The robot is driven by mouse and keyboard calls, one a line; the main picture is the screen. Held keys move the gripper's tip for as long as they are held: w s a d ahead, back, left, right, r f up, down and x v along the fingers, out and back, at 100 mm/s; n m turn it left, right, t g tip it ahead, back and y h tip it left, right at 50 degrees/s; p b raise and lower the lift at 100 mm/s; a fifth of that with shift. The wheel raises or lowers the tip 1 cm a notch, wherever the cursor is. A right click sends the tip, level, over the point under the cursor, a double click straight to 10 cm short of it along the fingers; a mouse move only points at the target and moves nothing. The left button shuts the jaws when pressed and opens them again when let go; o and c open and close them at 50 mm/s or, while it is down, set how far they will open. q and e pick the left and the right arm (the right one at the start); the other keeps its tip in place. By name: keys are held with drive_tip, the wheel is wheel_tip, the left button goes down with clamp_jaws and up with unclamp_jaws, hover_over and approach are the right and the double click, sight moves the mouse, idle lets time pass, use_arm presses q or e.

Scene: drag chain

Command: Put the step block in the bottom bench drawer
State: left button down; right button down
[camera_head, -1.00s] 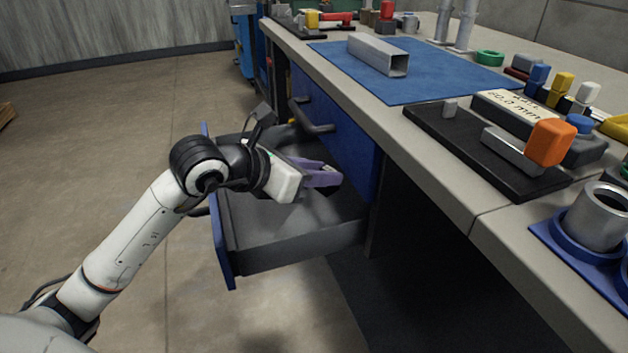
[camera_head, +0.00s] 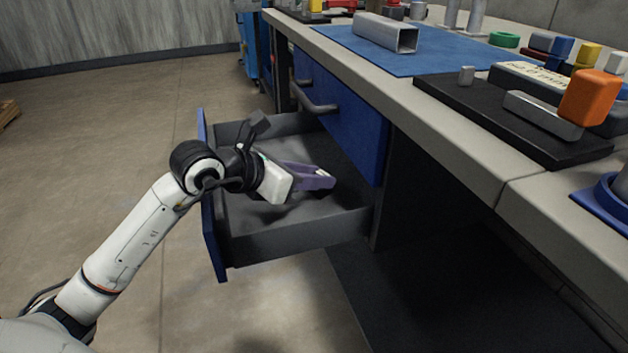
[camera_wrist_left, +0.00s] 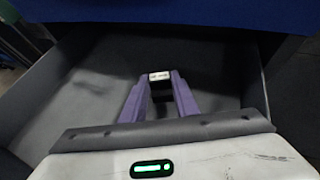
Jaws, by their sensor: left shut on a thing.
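My left gripper (camera_head: 322,181), with purple fingers, is inside the open bottom bench drawer (camera_head: 295,246), low over its floor. It is shut on the step block (camera_wrist_left: 159,76), a small piece with a pale marked face and a dark part below, held between the fingertips (camera_wrist_left: 161,98) in the left wrist view. In the head view the block is only a small pale spot at the fingers. I cannot tell whether it touches the drawer floor. The drawer is pulled out, with a blue front (camera_head: 211,225) and grey walls. My right gripper is not in view.
A shut blue upper drawer (camera_head: 345,125) with a dark handle (camera_head: 314,102) lies above the open one. The bench top holds a blue mat (camera_head: 440,62), a square metal tube (camera_head: 385,33) and a black fixture (camera_head: 500,115) with an orange-handled part (camera_head: 590,97). The surrounding drawer floor is bare.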

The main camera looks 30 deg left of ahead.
use_arm(q)
drive_tip(key=c, duration=1.4)
unclamp_jaws()
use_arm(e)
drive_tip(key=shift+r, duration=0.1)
use_arm(q)
drive_tip(key=shift+s+r, duration=0.15)
drive_tip(key=p+v, duration=0.2)
drive_tip(key=v, duration=0.9)
drive_tip(key=shift+s+a+r, duration=0.1)
drive_tip(key=shift+s+r, duration=0.05)
drive_tip(key=shift+s, duration=0.2)
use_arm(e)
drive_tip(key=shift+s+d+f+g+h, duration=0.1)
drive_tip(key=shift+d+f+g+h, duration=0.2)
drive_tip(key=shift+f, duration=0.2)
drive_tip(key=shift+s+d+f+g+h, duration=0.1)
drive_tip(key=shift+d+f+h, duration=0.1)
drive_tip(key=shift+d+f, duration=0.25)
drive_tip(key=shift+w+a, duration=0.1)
